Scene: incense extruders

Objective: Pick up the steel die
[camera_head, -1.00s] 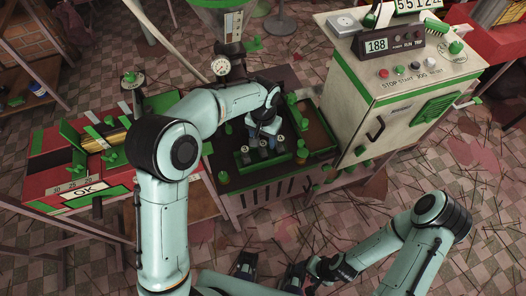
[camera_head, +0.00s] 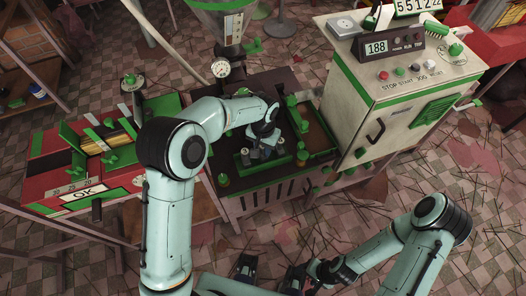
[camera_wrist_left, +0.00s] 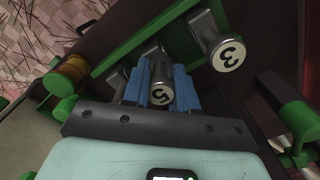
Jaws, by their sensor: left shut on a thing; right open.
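Steel dies, short cylinders with numbered ends, stand in a green rack (camera_head: 268,166) on the dark bench. In the left wrist view the blue fingers of my left gripper (camera_wrist_left: 160,88) are shut on a steel die (camera_wrist_left: 161,94) whose number looks like 5. A steel die marked 3 (camera_wrist_left: 228,54) stands to its right, free of the fingers. Another die, at the left, is mostly hidden behind a finger. In the head view my left gripper (camera_head: 263,143) is down at the rack. My right gripper (camera_head: 299,275) is low at the bottom, open, away from the dies.
A cream control cabinet (camera_head: 355,110) with a 188 display stands right of the rack. A pressure gauge (camera_head: 221,68) is behind. A red and green console (camera_head: 85,170) is at the left. A brass-coloured cylinder (camera_wrist_left: 70,72) is near the gripper's left.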

